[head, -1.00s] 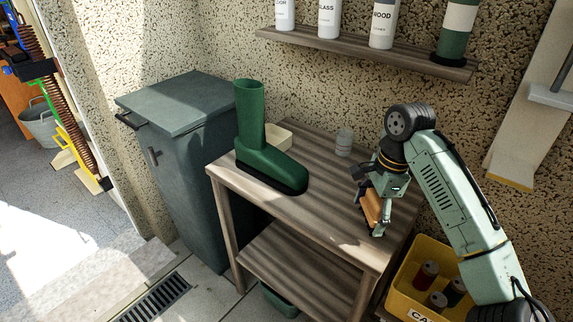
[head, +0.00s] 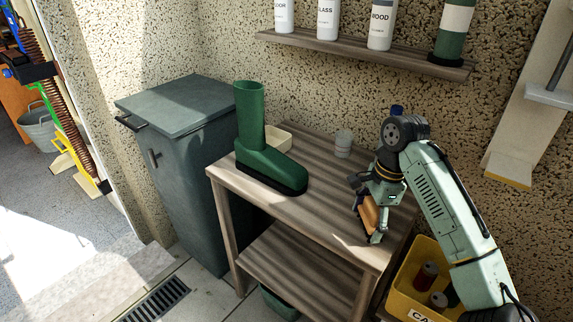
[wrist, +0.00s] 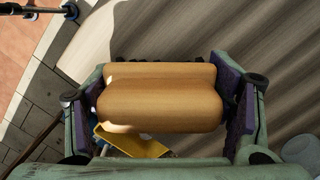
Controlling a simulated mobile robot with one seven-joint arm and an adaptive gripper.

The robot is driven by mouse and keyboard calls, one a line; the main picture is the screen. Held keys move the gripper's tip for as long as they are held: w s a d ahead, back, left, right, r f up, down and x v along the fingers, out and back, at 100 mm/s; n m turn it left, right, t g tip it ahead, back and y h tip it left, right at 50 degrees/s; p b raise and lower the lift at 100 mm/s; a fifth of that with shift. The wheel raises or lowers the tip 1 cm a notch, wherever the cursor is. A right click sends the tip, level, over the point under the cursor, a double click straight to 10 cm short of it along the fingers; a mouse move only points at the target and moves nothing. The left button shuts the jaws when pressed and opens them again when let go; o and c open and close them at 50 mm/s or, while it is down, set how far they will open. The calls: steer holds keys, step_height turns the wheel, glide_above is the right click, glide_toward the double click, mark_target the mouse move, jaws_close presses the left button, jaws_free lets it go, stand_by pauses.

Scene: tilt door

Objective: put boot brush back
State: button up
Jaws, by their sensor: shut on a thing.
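The boot brush (head: 368,217) has an orange-brown wooden back and sits between the fingers of my gripper (head: 372,210). In the wrist view the brush (wrist: 160,97) fills the space between both finger pads, with dark bristles showing behind its upper edge. My gripper is shut on it at the right end of the wooden table (head: 318,222). I cannot tell whether the brush touches the tabletop. A green boot (head: 262,150) stands upright on the table's left part.
A yellow crate (head: 408,287) with cans is below right. A dark grey bin (head: 185,160) stands left. A shelf (head: 365,55) with bottles hangs above. The tabletop's middle is clear.

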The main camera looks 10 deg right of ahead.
steer(key=shift+f, duration=0.2)
steer(key=o, duration=1.3)
steer(key=r, duration=0.4)
steer(key=d+r, duration=0.1)
steer(key=r, duration=0.7)
steer(key=shift+d, duration=0.2)
steer(key=shift+f, duration=0.1)
